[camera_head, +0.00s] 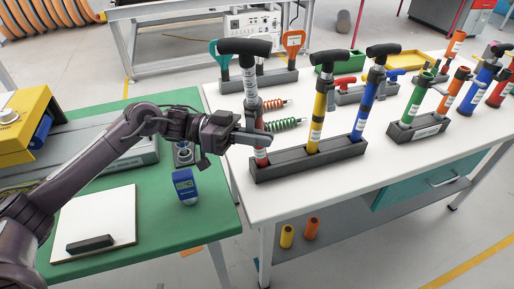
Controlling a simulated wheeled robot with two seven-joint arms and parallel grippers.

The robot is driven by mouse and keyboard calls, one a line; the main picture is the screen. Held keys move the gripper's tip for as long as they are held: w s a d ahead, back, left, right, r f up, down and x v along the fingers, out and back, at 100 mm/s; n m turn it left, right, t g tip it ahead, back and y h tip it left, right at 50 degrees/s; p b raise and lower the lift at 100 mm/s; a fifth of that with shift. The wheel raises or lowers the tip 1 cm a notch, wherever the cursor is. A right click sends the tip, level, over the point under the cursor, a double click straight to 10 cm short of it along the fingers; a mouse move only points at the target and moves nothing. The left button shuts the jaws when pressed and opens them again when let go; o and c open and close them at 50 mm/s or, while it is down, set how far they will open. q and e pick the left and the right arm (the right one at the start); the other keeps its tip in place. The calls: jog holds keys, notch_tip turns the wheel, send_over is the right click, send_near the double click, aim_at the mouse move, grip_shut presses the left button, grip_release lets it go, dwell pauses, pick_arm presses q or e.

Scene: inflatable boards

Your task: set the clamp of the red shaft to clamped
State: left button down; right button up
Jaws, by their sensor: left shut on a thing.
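The red shaft (261,157) stands upright at the left end of a dark rack (320,159) on the white table. Its upper part is a grey tube with a label, topped by a black T-handle (245,47). My right gripper is not in view.
A yellow shaft (318,115) and a blue shaft (368,100) stand in the same rack to the right. Red and green coil springs (285,124) lie behind. A second rack (417,130) stands further right. The green table (190,222) holds a blue-faced device (184,184).

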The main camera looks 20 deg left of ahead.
pick_arm(q)
jog(key=shift+w+f+m+b, duration=0.1)
jog(key=shift+w+m+b, duration=0.15)
jog(key=shift+m+b, duration=0.4)
jog(key=c, duration=1.5)
grip_release()
jog(key=shift+a, duration=0.1)
